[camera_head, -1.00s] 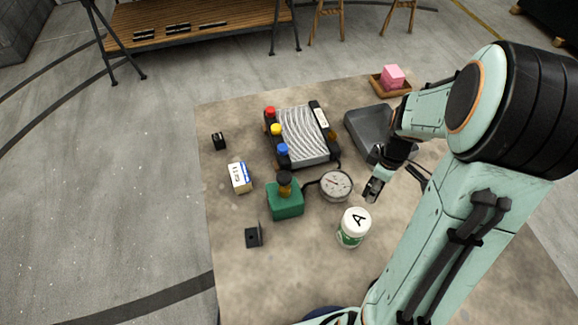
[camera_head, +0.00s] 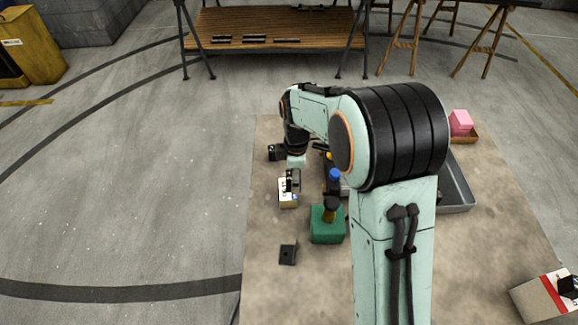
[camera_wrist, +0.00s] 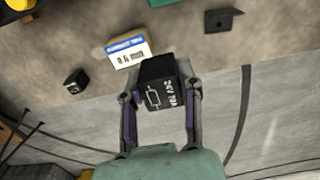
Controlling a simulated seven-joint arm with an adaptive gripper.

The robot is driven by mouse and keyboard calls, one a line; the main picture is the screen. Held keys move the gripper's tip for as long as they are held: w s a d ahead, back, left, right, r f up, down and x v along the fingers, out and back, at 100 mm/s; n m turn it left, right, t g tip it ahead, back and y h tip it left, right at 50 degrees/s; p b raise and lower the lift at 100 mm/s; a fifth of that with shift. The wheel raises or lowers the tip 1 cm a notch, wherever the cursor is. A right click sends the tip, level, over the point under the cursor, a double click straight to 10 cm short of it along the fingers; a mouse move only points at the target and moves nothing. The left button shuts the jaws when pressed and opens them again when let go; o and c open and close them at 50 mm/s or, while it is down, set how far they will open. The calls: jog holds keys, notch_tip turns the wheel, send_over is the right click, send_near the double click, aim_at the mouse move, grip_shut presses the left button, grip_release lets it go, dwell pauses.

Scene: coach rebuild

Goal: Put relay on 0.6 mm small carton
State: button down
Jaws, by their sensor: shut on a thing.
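The relay (camera_wrist: 165,83) is a black block with white print and a circuit symbol, reading about "24V 70A". My gripper (camera_wrist: 160,103) is shut on it, with one finger at each side. In the head view my gripper (camera_head: 293,181) hangs over the small carton, and the relay there is hard to separate from the dark fingers. The small carton (camera_head: 287,200) is white with a blue band and tan sides, on the mat. In the wrist view the carton (camera_wrist: 129,53) shows just beyond the relay, whose upper left corner overlaps its edge; any contact cannot be told.
A green block with a dark knob (camera_head: 327,224) stands right of the carton. A black bracket (camera_head: 287,254) lies nearer. A small black block (camera_head: 276,152) lies beyond the carton. A grey tray (camera_head: 457,190) and a red-striped box (camera_head: 548,297) are at right. The mat left of the bracket is bare.

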jog(key=w+f, duration=0.1)
jog(key=f, duration=0.1)
jog(key=w+f, duration=0.2)
jog(key=w+a+f, duration=0.1)
jog(key=w+f, duration=0.1)
jog(key=shift+w, duration=0.2)
jog(key=shift+w+a+f, duration=0.1)
jog(key=shift+w+f, duration=0.1)
jog(key=shift+f, duration=1.55)
jog(key=c, duration=0.7)
grip_release()
jog(key=shift+f, duration=0.1)
jog(key=shift+c, duration=0.2)
